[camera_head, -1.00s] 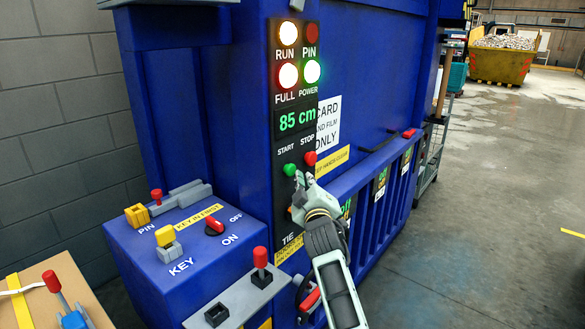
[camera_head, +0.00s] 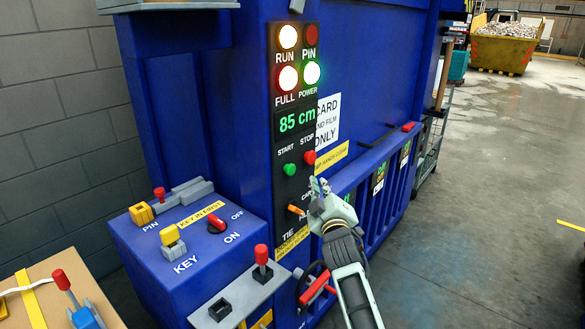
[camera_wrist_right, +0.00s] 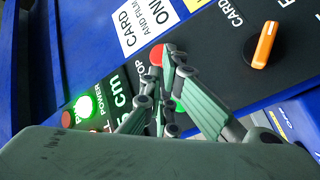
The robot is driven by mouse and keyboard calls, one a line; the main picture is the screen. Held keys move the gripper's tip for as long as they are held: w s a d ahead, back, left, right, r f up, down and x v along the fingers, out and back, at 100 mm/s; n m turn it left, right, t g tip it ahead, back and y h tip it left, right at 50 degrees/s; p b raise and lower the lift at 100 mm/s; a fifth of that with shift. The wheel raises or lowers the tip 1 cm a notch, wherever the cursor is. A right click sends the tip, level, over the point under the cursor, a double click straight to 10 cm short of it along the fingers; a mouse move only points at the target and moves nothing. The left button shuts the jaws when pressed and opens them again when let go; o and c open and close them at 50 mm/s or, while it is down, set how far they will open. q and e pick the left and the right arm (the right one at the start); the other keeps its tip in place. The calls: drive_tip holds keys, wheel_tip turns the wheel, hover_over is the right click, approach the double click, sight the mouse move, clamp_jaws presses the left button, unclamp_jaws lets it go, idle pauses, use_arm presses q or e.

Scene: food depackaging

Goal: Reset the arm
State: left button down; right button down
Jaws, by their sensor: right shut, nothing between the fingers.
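My right gripper (camera_head: 318,186) is shut and empty. It is in front of the black control panel (camera_head: 283,215) of the blue baler, below the green START button (camera_head: 290,170) and the red STOP button (camera_head: 309,158). An orange selector (camera_head: 296,210) is just left of it. In the right wrist view, my fingers (camera_wrist_right: 172,75) overlap the red STOP button (camera_wrist_right: 157,55) and partly hide the green START button (camera_wrist_right: 178,106). The orange selector (camera_wrist_right: 263,44) shows at upper right there. My left gripper is not in view.
A blue key box (camera_head: 150,240) with a red-handled switch (camera_head: 217,224) stands at the lower left. A red-topped lever (camera_head: 262,258) is on a grey plate beside it. A cardboard box (camera_head: 40,290) is at the lower-left corner. The floor at right is clear.

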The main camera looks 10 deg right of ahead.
drive_tip(key=s+a+f+g+y+b, duration=0.15)
drive_tip(key=s+f, duration=0.25)
drive_tip(key=f, duration=0.9)
drive_tip(key=s+a+f+m+g, duration=0.1)
drive_tip(key=s+f+g, duration=0.3)
drive_tip(key=f, duration=0.9)
drive_tip(key=s+a+f+g+y+b, duration=0.1)
drive_tip(key=s+f, duration=0.4)
drive_tip(key=f, duration=0.7)
drive_tip(key=s+f+m+g, duration=0.2)
drive_tip(key=s+f+g, duration=0.2)
drive_tip(key=s+f, duration=1.4)
drive_tip(key=s+f+m+g+b, duration=0.1)
drive_tip(key=s+f, duration=0.4)
drive_tip(key=s, duration=0.7)
drive_tip(key=s+d+f+m+g, duration=0.1)
drive_tip(key=s+f+g, duration=0.2)
drive_tip(key=s, duration=1)
drive_tip(key=s+d+f+g+b, duration=0.1)
drive_tip(key=s+f+g, duration=0.2)
drive_tip(key=s+f, duration=0.5)
drive_tip(key=s, duration=0.4)
drive_tip(key=shift+s+d+f+m+b, duration=0.2)
drive_tip(key=shift+s+f+m+b, duration=0.1)
drive_tip(key=shift+m, duration=0.1)
